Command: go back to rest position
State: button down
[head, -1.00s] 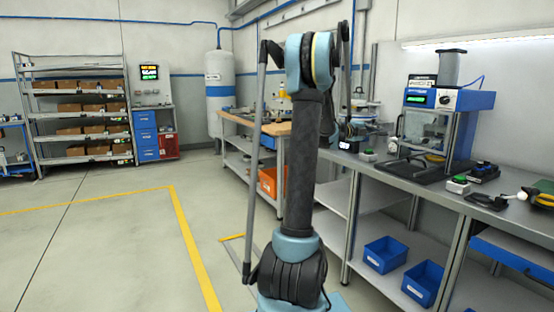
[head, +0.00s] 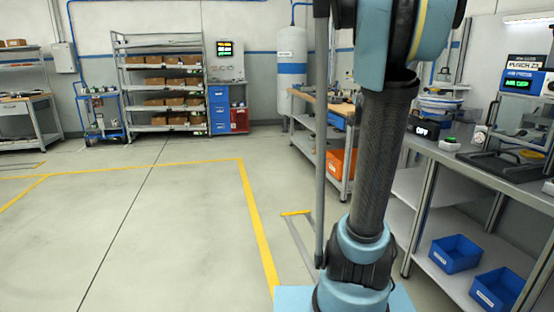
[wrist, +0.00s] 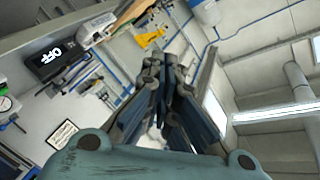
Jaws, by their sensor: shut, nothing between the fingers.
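My gripper (wrist: 165,105) shows in the wrist view, pointing away from the camera with its dark fingers together. It is shut and holds nothing. In the wrist view the picture is tilted, with the ceiling to the right and a wall board with tools to the left. In the head view my arm stands upright right of the middle. My gripper is not visible there.
A steel bench (head: 475,172) with a blue-topped press (head: 521,82) stands at the right, with blue bins (head: 455,253) on its lower shelf. A wooden-topped bench (head: 318,108) and a shelf rack (head: 120,43) stand behind. Open floor with yellow lines (head: 256,215) lies left.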

jog(key=s+a+f+n+g+y, duration=0.5)
jog(key=s+a+f+n+g, duration=0.3)
jog(key=s+a+f, duration=1)
jog(key=s+d+f+n+g, duration=0.1)
jog(key=s+f+g, duration=0.1)
jog(key=s+f, duration=0.2)
jog(key=s+f+n+g+h, duration=0.1)
jog(key=s+f, duration=0.3)
jog(key=s, duration=0.7)
jog(key=s+d+f+n+g+h, duration=0.1)
jog(key=s+f+n+g, duration=0.1)
jog(key=s+f, duration=0.3)
jog(key=shift+s+d+g, duration=0.35)
jog(key=shift+s+g, duration=0.25)
jog(key=shift+s, duration=0.65)
jog(key=shift+d, duration=0.1)
